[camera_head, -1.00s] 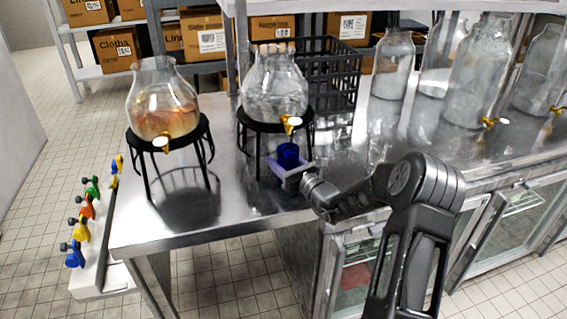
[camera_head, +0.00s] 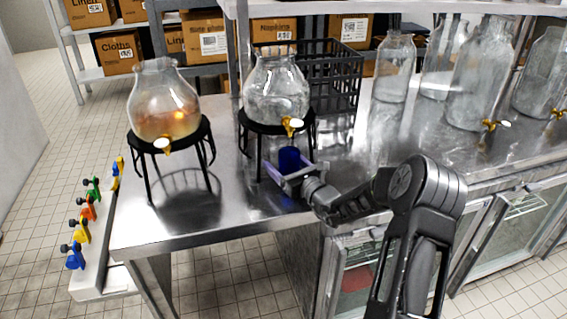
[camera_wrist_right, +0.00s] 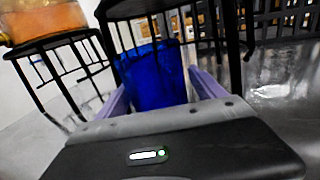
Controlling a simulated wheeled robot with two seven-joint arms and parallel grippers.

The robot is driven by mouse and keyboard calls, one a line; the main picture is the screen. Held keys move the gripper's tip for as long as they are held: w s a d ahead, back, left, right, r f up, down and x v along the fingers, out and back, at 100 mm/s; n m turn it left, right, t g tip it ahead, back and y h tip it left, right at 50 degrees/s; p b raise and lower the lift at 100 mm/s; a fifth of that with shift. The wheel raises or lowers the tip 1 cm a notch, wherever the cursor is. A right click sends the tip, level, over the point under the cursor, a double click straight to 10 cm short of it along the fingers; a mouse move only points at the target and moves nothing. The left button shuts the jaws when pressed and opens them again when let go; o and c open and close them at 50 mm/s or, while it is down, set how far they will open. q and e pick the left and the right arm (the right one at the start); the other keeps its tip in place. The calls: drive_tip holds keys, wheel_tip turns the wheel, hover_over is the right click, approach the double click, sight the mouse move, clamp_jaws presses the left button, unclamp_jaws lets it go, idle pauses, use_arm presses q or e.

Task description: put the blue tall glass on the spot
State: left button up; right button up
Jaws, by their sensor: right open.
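The blue tall glass (camera_head: 289,159) stands upright at the front of the middle dispenser's black stand, below its tap in the head view. My right gripper (camera_head: 284,171) is open, its pale purple fingers on either side of the glass. In the right wrist view the blue glass (camera_wrist_right: 156,78) rises between the two spread fingers of the right gripper (camera_wrist_right: 162,92), with its base hidden behind the gripper body. I cannot tell whether a finger touches it. The spot cannot be made out. My left gripper is not in view.
A clear dispenser (camera_head: 276,90) on a black stand (camera_head: 258,128) is right behind the glass. A dispenser with orange liquid (camera_head: 163,105) stands to its left. A black crate (camera_head: 333,75) and large glass jars (camera_head: 394,70) are behind and right. The steel counter's front left (camera_head: 170,225) is clear.

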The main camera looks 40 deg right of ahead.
drive_tip(key=s+b, duration=0.1)
drive_tip(key=s, duration=0.5)
drive_tip(key=shift+s, duration=0.3)
drive_tip(key=shift+s+a, duration=0.15)
drive_tip(key=shift+s, duration=0.45)
drive_tip(key=shift+r, duration=0.1)
